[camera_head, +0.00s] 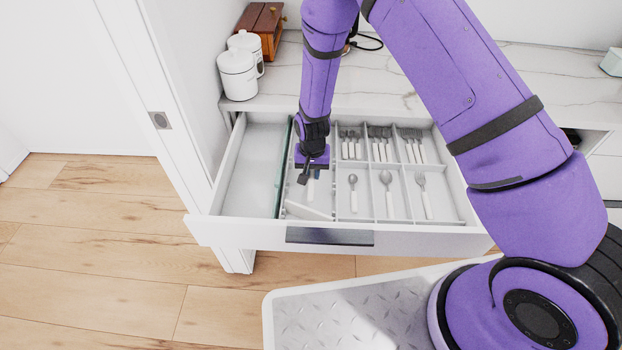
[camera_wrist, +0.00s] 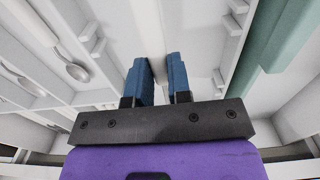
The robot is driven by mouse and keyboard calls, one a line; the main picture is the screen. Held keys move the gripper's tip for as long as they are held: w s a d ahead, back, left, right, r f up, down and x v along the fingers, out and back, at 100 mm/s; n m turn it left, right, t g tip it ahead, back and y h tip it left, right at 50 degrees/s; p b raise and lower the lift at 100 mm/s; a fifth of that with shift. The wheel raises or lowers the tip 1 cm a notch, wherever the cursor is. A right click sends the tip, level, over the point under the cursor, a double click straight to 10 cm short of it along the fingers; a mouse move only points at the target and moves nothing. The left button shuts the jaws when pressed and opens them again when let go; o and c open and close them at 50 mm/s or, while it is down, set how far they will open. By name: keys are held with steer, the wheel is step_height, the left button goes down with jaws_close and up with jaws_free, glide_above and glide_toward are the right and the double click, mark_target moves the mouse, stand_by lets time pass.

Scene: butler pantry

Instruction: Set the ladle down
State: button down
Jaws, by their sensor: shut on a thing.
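My gripper (camera_head: 311,175) is low inside the open drawer, over the long left compartment of the grey cutlery tray (camera_head: 353,165). In the wrist view, its blue fingers (camera_wrist: 165,80) stand a small gap apart, with a pale strip between them. I take this strip to be part of the ladle (camera_wrist: 162,72), gripped by the fingers. The ladle's bowl is not clearly visible, and I cannot tell whether it touches the tray floor. A pale slanted piece (camera_head: 306,211) lies near the front of that compartment; I cannot tell what it is.
Several spoons and forks (camera_head: 380,143) with white handles fill the compartments to the right. A green divider (camera_head: 283,165) stands close on the left, with an empty drawer section (camera_head: 250,170) beyond. White canisters (camera_head: 238,75) and a wooden box (camera_head: 262,27) stand on the marble counter.

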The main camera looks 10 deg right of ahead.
mark_target(311, 174)
steer(key=shift+a+f, duration=0.2)
steer(key=shift+f, duration=1.6)
steer(key=shift+f, duration=0.1)
steer(key=c, duration=1.1)
jaws_free()
steer(key=shift+o, duration=0.2)
